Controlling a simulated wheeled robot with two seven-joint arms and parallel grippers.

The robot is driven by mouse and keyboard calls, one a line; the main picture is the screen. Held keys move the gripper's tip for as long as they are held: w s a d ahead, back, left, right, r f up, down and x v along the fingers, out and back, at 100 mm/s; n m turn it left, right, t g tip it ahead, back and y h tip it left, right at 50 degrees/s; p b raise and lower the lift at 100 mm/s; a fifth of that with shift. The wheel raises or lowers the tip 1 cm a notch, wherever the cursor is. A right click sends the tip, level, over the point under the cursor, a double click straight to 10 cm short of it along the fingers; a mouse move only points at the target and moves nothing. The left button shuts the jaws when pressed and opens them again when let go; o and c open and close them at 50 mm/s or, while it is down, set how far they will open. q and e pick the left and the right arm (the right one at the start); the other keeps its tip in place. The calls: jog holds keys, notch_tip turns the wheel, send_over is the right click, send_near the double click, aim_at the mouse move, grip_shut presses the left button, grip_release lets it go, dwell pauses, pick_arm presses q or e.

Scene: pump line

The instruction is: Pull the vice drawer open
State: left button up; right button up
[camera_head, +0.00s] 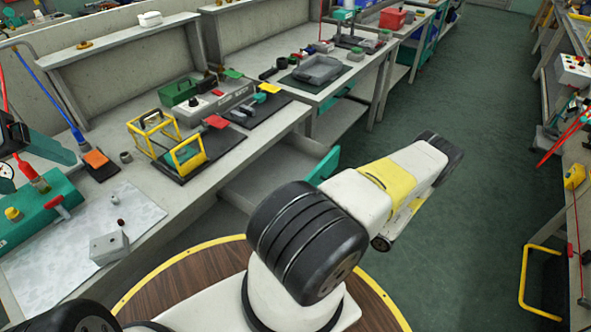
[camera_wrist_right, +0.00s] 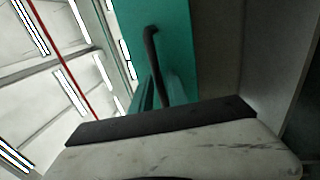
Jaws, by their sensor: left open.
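A teal panel (camera_head: 322,165), which looks like the drawer front, stands out below the edge of the left bench. In the right wrist view a teal face (camera_wrist_right: 178,45) with a black bent bar handle (camera_wrist_right: 155,60) fills the upper middle. My right gripper's pale body with a dark edge spans the bottom there; the handle's lower end is hidden behind it. My right arm crosses the middle of the head view. My left gripper (camera_head: 14,134) is a dark shape at the left edge, open, seen only partly.
The left bench (camera_head: 170,185) holds a teal device with a red handle (camera_head: 58,207), a grey box (camera_head: 109,247), a yellow frame (camera_head: 187,155) and a green box (camera_head: 178,92). Open green floor (camera_head: 455,240) lies to the right. A yellow rail (camera_head: 524,275) stands by the right bench.

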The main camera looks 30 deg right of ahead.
jog(key=v, duration=0.7)
dwell(0.4)
